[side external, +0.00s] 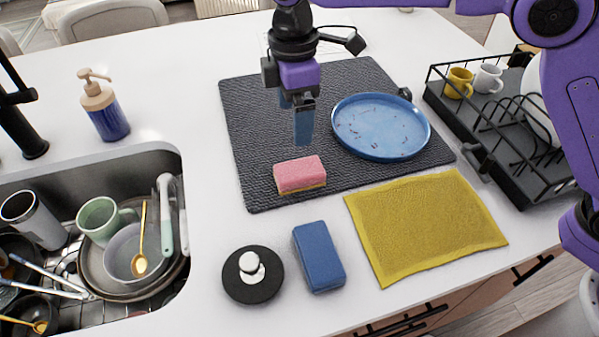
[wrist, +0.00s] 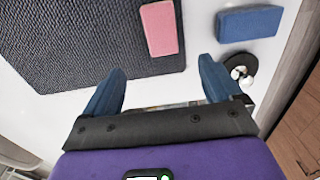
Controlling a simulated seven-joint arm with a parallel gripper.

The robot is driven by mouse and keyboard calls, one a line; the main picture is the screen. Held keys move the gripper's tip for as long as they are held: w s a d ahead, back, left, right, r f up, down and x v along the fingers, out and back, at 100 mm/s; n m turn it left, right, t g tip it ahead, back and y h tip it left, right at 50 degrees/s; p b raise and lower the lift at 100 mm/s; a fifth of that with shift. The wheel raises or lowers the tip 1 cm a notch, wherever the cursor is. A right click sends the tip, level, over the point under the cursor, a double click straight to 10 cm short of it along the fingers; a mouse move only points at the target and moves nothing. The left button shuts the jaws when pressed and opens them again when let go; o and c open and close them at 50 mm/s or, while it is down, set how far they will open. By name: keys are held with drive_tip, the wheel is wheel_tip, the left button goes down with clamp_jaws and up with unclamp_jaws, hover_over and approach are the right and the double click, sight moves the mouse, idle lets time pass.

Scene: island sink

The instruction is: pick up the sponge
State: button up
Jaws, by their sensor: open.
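A pink sponge (side external: 299,174) with a yellow underside lies on the dark mat near its front edge in the side view. It also shows in the wrist view (wrist: 159,28), at the top, ahead of the gap between my fingertips. A blue block that looks like another sponge (side external: 319,257) lies on the bare counter in front of the mat; the wrist view shows it at the upper right (wrist: 249,23). My gripper (side external: 301,120) is above the mat, behind and above the pink sponge and apart from it. In the wrist view its blue fingers (wrist: 162,82) are spread with nothing between them.
The dark mat (side external: 245,120) holds a blue plate (side external: 381,126) right of my gripper. A yellow cloth (side external: 427,225), a black round stopper (side external: 252,284) and a soap bottle (side external: 104,108) are on the counter. The dish-filled sink (side external: 165,155) is left, a dish rack (side external: 465,125) right.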

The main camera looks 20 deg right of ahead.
hover_over(299, 169)
drive_tip(key=f, duration=0.9)
drive_tip(key=shift+w+a, duration=0.2)
drive_tip(key=shift+a, duration=0.1)
drive_tip(key=shift+s+d+f, duration=0.1)
drive_tip(key=shift+d+f, duration=0.1)
drive_tip(key=shift+f, duration=1.2)
drive_tip(key=shift+s+d+f, duration=0.1)
drive_tip(key=shift+d+f, duration=0.05)
drive_tip(key=shift+f, duration=1.2)
drive_tip(key=c, duration=1)
